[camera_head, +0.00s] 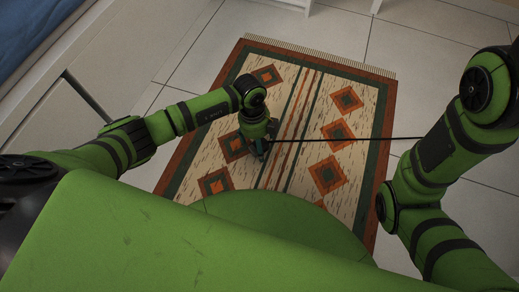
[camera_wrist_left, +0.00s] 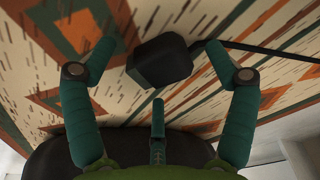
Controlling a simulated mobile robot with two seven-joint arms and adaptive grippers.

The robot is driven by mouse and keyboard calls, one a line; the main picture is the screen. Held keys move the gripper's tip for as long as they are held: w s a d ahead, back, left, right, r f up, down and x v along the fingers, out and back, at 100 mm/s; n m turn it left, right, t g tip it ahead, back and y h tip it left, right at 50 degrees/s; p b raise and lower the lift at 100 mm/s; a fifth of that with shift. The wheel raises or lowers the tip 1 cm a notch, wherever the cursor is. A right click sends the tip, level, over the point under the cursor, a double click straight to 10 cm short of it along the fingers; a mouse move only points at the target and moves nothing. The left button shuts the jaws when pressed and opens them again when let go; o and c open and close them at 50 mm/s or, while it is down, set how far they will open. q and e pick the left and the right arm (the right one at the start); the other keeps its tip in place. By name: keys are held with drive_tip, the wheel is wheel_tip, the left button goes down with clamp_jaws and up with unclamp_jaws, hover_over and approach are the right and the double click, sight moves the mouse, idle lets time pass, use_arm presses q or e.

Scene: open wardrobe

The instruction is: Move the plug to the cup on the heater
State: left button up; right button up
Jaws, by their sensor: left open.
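The black plug (camera_wrist_left: 160,62) is a dark block in the left wrist view, with its black cable (camera_wrist_left: 260,48) running off to the right. In the head view my left gripper (camera_head: 260,150) points down over the rug, and the plug is hidden or too small to make out there. The cable (camera_head: 350,139) shows as a thin dark line running right from the gripper. My right gripper, the cup and the heater are not in view.
A patterned rug (camera_head: 345,100) with orange diamonds lies on the pale tiled floor (camera_head: 420,45). A white piece of furniture (camera_head: 40,95) with a blue top stands at the left. My right arm is at the right, where the cable passes behind it.

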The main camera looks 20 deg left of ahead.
use_arm(q)
drive_tip(key=shift+f, duration=0.15)
drive_tip(key=c, duration=1.3)
